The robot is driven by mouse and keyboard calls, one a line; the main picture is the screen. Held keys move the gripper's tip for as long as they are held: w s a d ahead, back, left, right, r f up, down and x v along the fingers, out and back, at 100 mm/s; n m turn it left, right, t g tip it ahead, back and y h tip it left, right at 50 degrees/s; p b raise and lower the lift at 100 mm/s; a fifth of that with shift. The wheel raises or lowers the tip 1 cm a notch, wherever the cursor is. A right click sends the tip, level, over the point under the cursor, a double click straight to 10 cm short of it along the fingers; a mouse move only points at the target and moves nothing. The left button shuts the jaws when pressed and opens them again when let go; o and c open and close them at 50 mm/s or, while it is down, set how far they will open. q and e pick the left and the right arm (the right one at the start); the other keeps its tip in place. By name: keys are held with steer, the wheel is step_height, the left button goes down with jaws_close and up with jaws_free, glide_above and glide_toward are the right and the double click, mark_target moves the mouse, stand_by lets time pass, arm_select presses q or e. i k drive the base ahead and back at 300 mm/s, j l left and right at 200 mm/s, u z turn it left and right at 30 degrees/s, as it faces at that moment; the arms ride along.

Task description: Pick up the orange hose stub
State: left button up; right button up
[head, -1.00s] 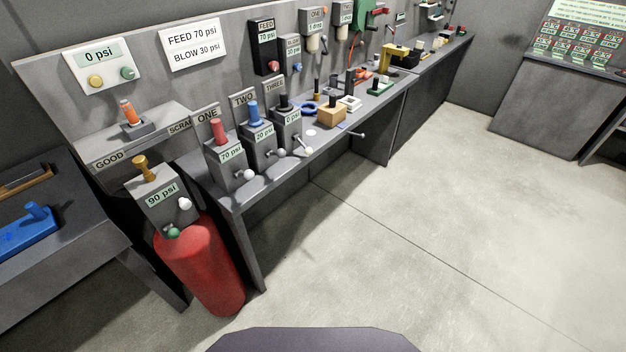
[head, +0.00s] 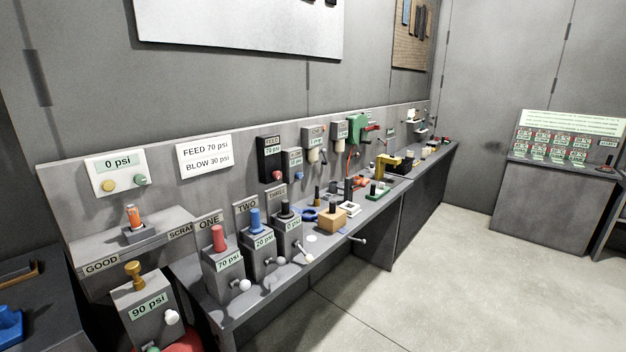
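In the head view an orange hose stub (head: 133,216) stands upright in a small grey block (head: 140,234). The block sits on the raised shelf (head: 92,252) at the left, between the GOOD and SCRAP labels. The stub is orange with a pale band or patch near its top; finer detail is too small to tell. Neither of my grippers is in view.
Valve boxes ONE (head: 222,277), TWO (head: 257,257) and THREE (head: 288,236) stand right of the shelf with levers jutting forward. A 90 psi box (head: 152,308) stands in front of it. Further right the bench holds several small tools. The floor (head: 440,290) at right is clear.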

mark_target(132, 210)
steer(key=u, duration=1.25)
